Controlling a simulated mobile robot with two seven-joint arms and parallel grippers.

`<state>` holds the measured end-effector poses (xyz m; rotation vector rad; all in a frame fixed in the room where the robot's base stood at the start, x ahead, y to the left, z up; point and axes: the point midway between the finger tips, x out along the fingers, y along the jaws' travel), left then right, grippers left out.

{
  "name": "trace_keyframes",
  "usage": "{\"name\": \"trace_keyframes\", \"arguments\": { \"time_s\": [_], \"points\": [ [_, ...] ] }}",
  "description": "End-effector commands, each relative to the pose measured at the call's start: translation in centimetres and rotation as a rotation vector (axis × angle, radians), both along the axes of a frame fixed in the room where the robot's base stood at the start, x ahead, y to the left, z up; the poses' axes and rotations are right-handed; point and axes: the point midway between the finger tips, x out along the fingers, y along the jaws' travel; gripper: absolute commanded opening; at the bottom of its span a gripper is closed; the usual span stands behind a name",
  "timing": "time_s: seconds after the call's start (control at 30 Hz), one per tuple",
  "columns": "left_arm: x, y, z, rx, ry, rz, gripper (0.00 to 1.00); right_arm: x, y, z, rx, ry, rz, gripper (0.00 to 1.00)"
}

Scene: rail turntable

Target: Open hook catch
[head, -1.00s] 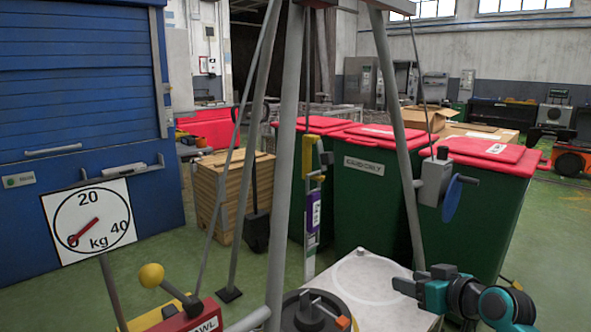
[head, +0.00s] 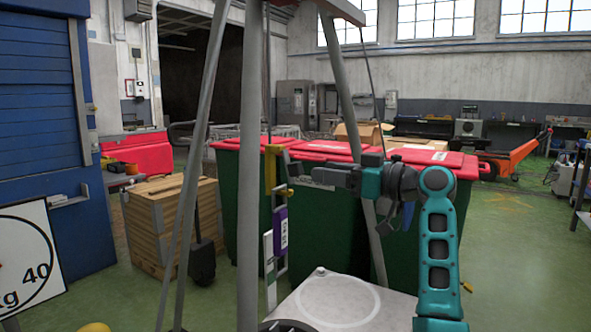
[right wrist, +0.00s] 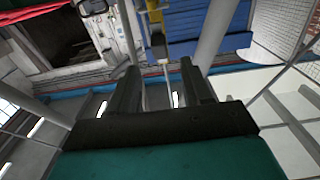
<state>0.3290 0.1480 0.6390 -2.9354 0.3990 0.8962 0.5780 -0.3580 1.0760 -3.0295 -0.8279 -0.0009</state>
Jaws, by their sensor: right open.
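The hook catch seems to be the hanging assembly with a yellow upper part (head: 270,166), a purple label (head: 281,230) and a grey bar below, upright between the grey tripod legs. My right gripper (head: 292,172) is raised just to its right, fingers pointing left towards the yellow part. In the right wrist view the gripper (right wrist: 158,82) is open. The yellow part (right wrist: 154,12) and a dark block with a thin rod show ahead, roughly in line with the gap. I cannot tell whether the fingers touch it. My left gripper is not in view.
Grey tripod legs (head: 249,170) stand left and right of the hanging assembly. A white-topped platform (head: 335,304) lies below. Green bins with red lids (head: 325,147) stand behind, a wooden crate (head: 160,222) to the left. A kg dial (head: 28,258) is at the left edge.

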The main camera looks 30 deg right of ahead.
Motion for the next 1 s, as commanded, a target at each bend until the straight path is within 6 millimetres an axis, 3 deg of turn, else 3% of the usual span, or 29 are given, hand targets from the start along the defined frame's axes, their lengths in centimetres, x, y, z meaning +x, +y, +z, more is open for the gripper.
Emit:
{"name": "trace_keyframes", "arguments": {
  "time_s": [0.2,0.4,0.8,1.0],
  "points": [
    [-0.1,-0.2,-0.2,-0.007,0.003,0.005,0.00,4.0,2.4,0.0,0.003,0.001,0.004,0.49],
    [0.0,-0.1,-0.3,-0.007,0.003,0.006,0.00,6.1,3.6,0.0,0.002,0.001,0.000,0.49],
    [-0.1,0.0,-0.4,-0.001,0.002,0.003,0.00,6.8,4.0,0.0,-0.001,0.001,-0.001,0.49],
    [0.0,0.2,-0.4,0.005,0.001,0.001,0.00,6.8,4.0,-0.1,-0.001,0.001,-0.001,0.31]
  ]
}}
